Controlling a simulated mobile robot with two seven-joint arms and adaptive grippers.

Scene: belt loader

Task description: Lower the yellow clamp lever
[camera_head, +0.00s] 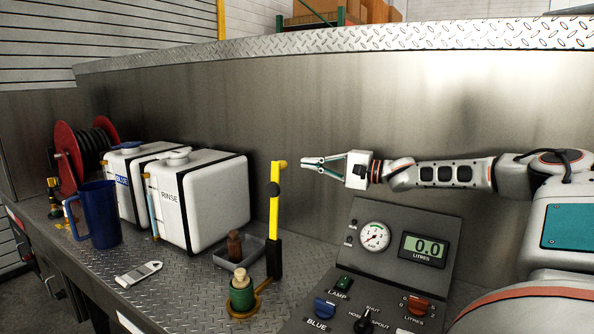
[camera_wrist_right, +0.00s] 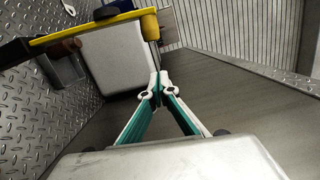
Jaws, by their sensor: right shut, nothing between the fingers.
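The yellow clamp lever (camera_head: 275,205) stands upright in the head view, with a black sleeve at its lower end and a short yellow stub at its top. It also shows in the right wrist view (camera_wrist_right: 92,32), running across the upper left. My right gripper (camera_head: 304,162) is shut and empty, level with the lever's top and a little to its right. In the right wrist view its fingertips (camera_wrist_right: 158,78) meet just below the end of the lever; I cannot tell whether they touch it. My left gripper is in neither view.
A green-banded fitting (camera_head: 241,293) stands at the lever's foot, beside a grey tray (camera_head: 226,255) with a brown bottle (camera_head: 234,244). The RINSE tank (camera_head: 217,200) is behind left. A control panel (camera_head: 383,279) is at front right. A blue jug (camera_head: 98,217) stands at left.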

